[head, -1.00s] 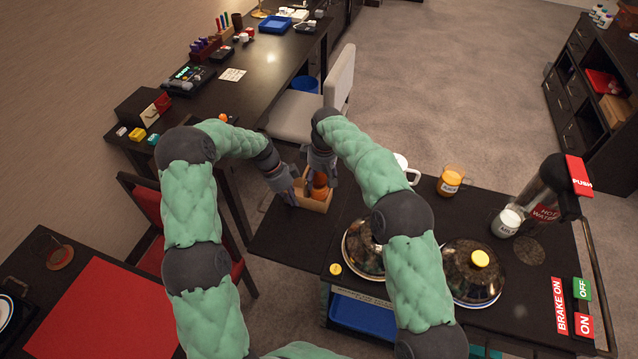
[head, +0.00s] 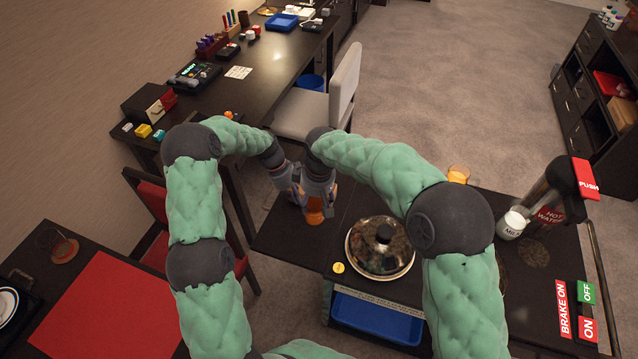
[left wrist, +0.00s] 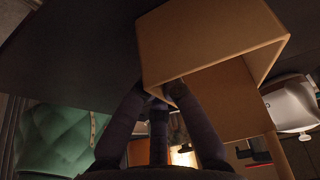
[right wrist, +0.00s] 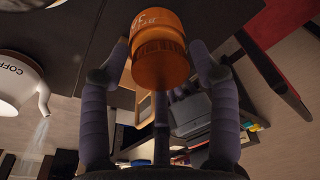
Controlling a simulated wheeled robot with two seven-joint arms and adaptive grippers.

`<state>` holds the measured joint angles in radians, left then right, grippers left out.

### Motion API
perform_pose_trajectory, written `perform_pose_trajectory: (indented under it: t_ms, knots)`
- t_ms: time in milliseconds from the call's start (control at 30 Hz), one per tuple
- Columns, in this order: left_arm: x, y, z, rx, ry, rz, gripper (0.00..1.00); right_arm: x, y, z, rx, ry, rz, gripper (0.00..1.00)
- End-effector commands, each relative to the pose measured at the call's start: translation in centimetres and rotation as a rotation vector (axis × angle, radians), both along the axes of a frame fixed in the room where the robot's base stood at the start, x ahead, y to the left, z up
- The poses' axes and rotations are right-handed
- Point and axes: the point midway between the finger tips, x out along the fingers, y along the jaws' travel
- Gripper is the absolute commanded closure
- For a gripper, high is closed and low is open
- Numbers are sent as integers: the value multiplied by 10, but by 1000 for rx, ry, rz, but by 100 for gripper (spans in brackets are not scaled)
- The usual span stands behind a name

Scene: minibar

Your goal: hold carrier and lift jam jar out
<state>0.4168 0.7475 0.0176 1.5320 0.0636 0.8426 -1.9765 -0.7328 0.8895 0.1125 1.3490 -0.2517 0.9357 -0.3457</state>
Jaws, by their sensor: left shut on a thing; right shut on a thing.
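The orange jam jar (head: 314,215) is held by my right gripper (head: 318,190) above the dark flap at the trolley's left. In the right wrist view the jar (right wrist: 158,50) sits between the fingers, white lettering on its side, with no carrier wall around it. My left gripper (head: 296,188) is right beside the right one. In the left wrist view its fingers are shut on a wall of the tan open carrier (left wrist: 205,35). The inside that shows there looks empty. In the head view the grippers and jar hide nearly all of the carrier.
A domed dish (head: 380,246) stands right of the jar on the trolley. A white coffee pot (right wrist: 20,85) shows near the jar in the right wrist view. A juice mug (head: 458,174) is partly behind my right arm. A red chair (head: 150,225) stands at left.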

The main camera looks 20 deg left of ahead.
Motion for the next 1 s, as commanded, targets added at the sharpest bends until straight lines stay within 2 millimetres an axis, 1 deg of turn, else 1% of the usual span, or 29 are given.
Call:
perform_pose_trajectory:
  t_ms: [33, 100, 300, 500, 767, 900, 1000]
  knots:
    - [0, 0, 0, 0, 0, 0, 100, -11, -2, 1, 0, 0, 2, 96]
    - [0, 0, 0, 0, 0, 0, 100, -23, -4, 1, 1, -1, 2, 96]
    - [0, 0, 0, 0, 0, 0, 100, -50, -9, 1, 1, 0, 0, 96]
    - [0, 0, 0, 0, 0, 0, 100, -61, -10, 1, 1, 0, 0, 96]
    - [0, 0, 0, 0, 0, 0, 100, -62, -11, 0, 1, 0, -1, 96]
    - [0, 0, 0, 0, 0, 0, 66, -62, -11, 0, 1, 0, -1, 96]
    - [0, 0, 0, 0, 0, 0, 66, -62, -11, 0, 1, 0, -1, 96]
